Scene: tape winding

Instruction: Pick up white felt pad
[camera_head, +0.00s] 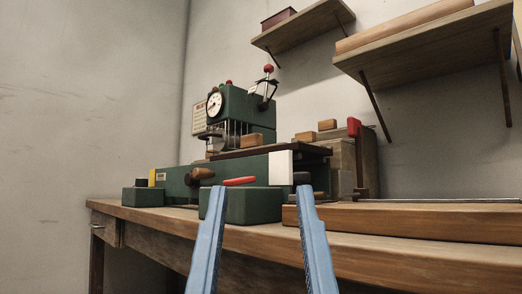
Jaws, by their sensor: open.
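A flat white rectangular piece (280,167) stands upright against the front of the long green machine body, near its right end. It is the only white piece that I can make out as the felt pad; its material is too small to tell. My gripper (262,192) shows as two blue fingers at the bottom of the view. The fingers are wide apart, with nothing held between them. The white piece appears between the fingertips, nearer the right one, and beyond them. Its lower end is hidden behind the green block.
A green block (250,206) and a smaller green box (143,197) sit on the wooden bench (380,254). A red-handled item (239,181) shows behind the larger block. A thick wooden board (420,222) lies at the right. Shelves (430,45) hang above.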

